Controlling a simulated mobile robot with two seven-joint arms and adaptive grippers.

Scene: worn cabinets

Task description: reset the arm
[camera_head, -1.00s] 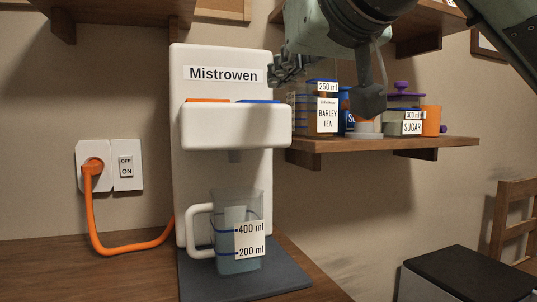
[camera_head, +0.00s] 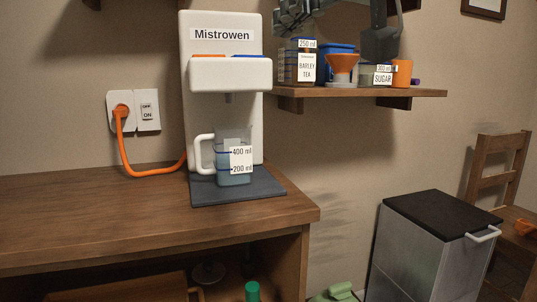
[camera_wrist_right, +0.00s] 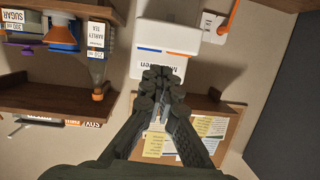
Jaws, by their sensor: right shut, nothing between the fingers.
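My right gripper (camera_head: 287,18) is at the top edge of the head view, in front of and above the wall shelf; its upper part is cut off. In the right wrist view its dark fingers (camera_wrist_right: 163,76) are together and empty, overlapping the white Mistrowen dispenser (camera_wrist_right: 168,33), which appears upside down there. My left gripper is in neither current view.
The wall shelf (camera_head: 425,93) holds a barley tea jar (camera_head: 306,67), an orange funnel (camera_head: 342,67), a sugar jar (camera_head: 383,75) and an orange cup (camera_head: 402,73). The dispenser (camera_head: 225,75) stands on the counter (camera_head: 90,200) with a jug (camera_head: 233,160). A bin (camera_head: 430,240) stands right.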

